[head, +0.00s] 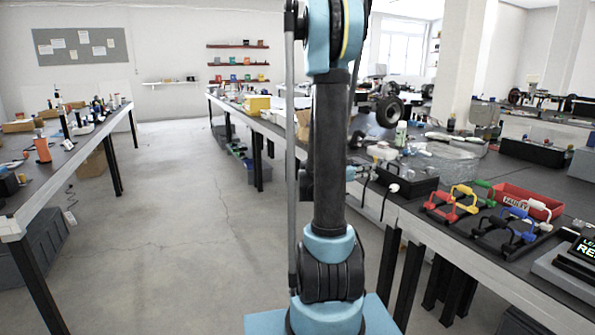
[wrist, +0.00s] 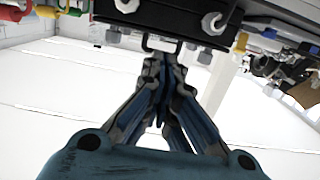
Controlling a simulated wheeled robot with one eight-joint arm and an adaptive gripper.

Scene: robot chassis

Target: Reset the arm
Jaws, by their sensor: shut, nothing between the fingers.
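My arm (head: 330,150), teal and black, rises upright through the middle of the head view from a teal base. Its top runs out of the picture. In the wrist view my gripper (wrist: 163,70) is shut, its dark blue-grey fingers together and empty. The fingertips are close to a dark box (wrist: 165,18) with round metal connectors at the top of that view. I cannot tell whether they touch it.
A long workbench (head: 400,207) on the right carries a red bin (head: 525,201), coloured handled racks (head: 462,200) and a dark box with cables (head: 405,183). Another bench (head: 75,160) stands on the left. The concrete floor (head: 185,220) between them is clear.

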